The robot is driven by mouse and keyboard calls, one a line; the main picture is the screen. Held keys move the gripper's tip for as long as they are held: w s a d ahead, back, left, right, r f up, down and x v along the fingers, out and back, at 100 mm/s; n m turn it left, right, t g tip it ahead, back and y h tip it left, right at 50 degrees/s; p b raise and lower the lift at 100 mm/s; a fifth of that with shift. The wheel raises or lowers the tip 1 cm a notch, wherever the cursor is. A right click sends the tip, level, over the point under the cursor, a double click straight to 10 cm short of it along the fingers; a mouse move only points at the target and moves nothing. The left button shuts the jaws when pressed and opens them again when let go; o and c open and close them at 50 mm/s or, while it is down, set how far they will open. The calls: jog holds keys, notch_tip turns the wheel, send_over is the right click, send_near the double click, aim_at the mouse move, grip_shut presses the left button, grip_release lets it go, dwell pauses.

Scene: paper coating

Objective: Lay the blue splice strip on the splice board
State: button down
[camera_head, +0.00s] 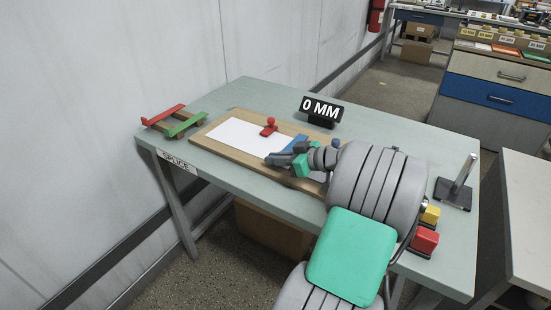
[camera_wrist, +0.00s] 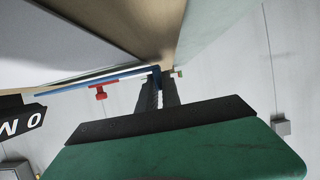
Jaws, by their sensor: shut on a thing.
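The splice board (camera_head: 217,144) is a wooden board on the green table, with a white sheet (camera_head: 238,137) on it. The blue splice strip (camera_head: 299,139) shows partly behind my gripper, over the board's middle. My gripper (camera_head: 276,159) is low over the board and shut on the strip. In the wrist view my gripper (camera_wrist: 161,76) has the blue strip (camera_wrist: 95,77) between its fingertips, seen nearly edge-on. Whether the strip touches the board is unclear. A red knobbed piece (camera_head: 269,127) sits on the sheet, close to the strip. My arm hides the board's right part.
A rack with red and green bars (camera_head: 175,120) stands at the table's left end. A "0 MM" sign (camera_head: 321,110) stands behind the board. Yellow (camera_head: 430,214) and red (camera_head: 425,240) blocks and a metal post stand (camera_head: 456,186) are at the right.

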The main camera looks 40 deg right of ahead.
jog(key=shift+f+b, duration=0.4)
jog(key=shift+f, duration=0.05)
jog(key=c, duration=1.5)
grip_release()
jog(key=shift+o, duration=0.2)
jog(key=v, duration=0.7)
jog(key=shift+s+d+r, duration=0.1)
jog(key=shift+s+r, duration=0.1)
jog(key=shift+s, duration=0.15)
